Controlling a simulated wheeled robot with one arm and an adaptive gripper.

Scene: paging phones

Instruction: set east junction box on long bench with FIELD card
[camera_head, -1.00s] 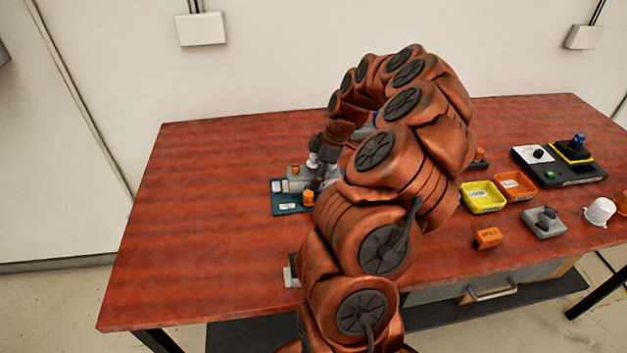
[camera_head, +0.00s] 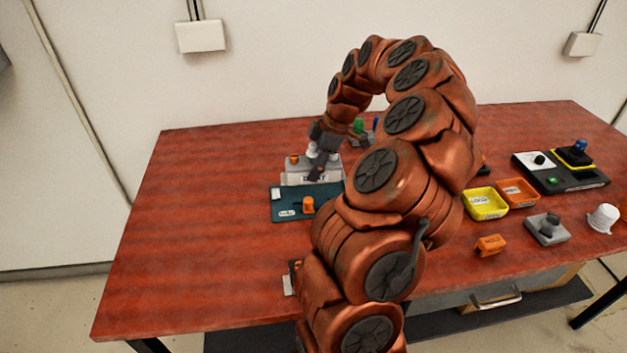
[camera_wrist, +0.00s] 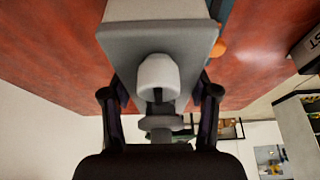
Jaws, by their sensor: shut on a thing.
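A grey box (camera_head: 328,163) with a pale front stands at the rear edge of a dark teal mat (camera_head: 290,205) on the red-brown bench. I take it for the junction box, but no name on it is readable. My gripper (camera_head: 316,172) is at this box from above. Whether the box touches the mat is unclear. No FIELD card is readable.
An orange knob (camera_head: 308,205) sits on the mat. Yellow (camera_head: 485,204) and orange (camera_head: 517,191) trays, an orange block (camera_head: 490,245), a grey switch box (camera_head: 547,229) and a black panel (camera_head: 560,174) are at right. The bench's left side is clear. My arm hides its middle.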

